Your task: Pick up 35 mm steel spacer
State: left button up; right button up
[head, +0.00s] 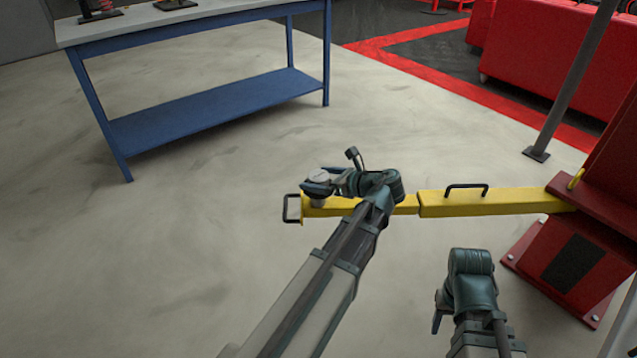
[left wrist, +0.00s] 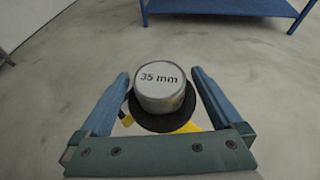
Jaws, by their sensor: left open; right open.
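The 35 mm steel spacer (left wrist: 160,88) is a short grey cylinder with "35 mm" on its top. It stands on a black round pad (left wrist: 158,121) at the end of the yellow lift arm. In the left wrist view my left gripper (left wrist: 160,82) is open, with one blue finger on each side of the spacer and gaps still visible. In the head view the spacer (head: 320,176) shows at my left gripper (head: 318,187), partly hidden by it. My right gripper (head: 438,318) hangs low at the bottom right, away from the spacer, and its fingers are only partly visible.
The yellow arm (head: 500,201) with black handles runs right to a red post base (head: 565,260). A blue workbench (head: 205,105) stands at the back left. A grey pole (head: 575,85) and red machinery (head: 560,50) are at the right. The floor at left is clear.

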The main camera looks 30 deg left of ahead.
aim_at(319, 176)
pick_arm(q)
grip_shut()
dwell(0.3)
jog(key=shift+r, duration=0.15)
jog(key=shift+r+p, duration=0.55)
jog(key=shift+p, duration=0.1)
notch_tip(319, 176, up, 3)
jog(key=p, duration=0.3)
jog(key=s+d, duration=0.3)
jog(key=d, duration=1.2)
jog(key=shift+s+d+r+p, duration=0.3)
jog(key=shift+s+r+p, duration=0.05)
jog(key=shift+r+p, duration=0.1)
